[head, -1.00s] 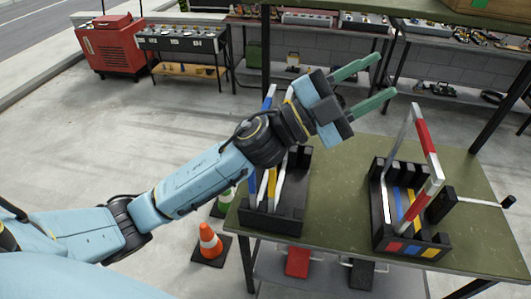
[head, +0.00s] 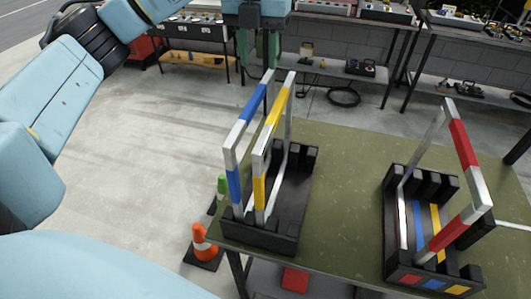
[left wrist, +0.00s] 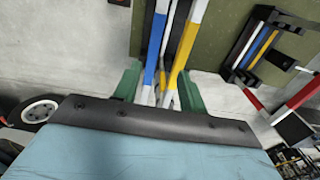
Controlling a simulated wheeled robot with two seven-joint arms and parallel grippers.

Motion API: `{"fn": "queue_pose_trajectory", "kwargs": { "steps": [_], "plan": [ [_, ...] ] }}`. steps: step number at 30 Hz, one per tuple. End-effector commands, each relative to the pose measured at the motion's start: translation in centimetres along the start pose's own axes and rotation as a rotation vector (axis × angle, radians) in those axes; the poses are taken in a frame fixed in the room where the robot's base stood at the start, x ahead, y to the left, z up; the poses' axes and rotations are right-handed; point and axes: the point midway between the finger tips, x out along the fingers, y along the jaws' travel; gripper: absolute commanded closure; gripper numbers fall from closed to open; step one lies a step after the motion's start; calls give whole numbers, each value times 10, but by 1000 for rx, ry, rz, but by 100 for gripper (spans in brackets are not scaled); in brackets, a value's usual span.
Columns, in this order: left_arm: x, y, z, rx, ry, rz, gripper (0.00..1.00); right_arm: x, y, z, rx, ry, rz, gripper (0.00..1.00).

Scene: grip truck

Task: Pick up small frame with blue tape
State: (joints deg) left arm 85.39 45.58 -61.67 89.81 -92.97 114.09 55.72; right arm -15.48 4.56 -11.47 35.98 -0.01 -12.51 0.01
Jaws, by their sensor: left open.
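The small frame with blue tape (head: 235,183) stands upright in the left black rack (head: 268,240), with white bars and blue bands. A frame with yellow tape (head: 259,187) stands close beside it on the right in the same rack. My left gripper (head: 258,66) is open and empty, its green fingers pointing down just above the far end of the blue-taped frame. In the left wrist view, the blue-taped frame (left wrist: 154,62) and the yellow-taped frame (left wrist: 185,62) both appear between the spread fingers (left wrist: 160,82). My right gripper is out of view.
A right black rack (head: 440,277) holds a red-taped frame (head: 462,145) on the same green table (head: 345,200). Bare tabletop lies between the racks. An orange cone (head: 203,243) and a green cone (head: 221,186) stand on the floor left of the table.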

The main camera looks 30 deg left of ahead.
Motion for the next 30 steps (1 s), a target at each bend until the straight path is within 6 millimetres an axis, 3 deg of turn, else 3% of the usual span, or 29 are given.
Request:
{"fn": "queue_pose_trajectory", "kwargs": {
  "steps": [2,11,23,30],
  "plan": [
    [6,6,0,-14,0,20,58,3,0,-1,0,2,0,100],
    [58,8,-1,-14,3,23,58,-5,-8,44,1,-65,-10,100],
    [98,10,-6,-12,4,22,58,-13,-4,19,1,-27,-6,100],
    [128,11,-7,-12,2,20,58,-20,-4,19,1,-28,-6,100]
  ]
}}
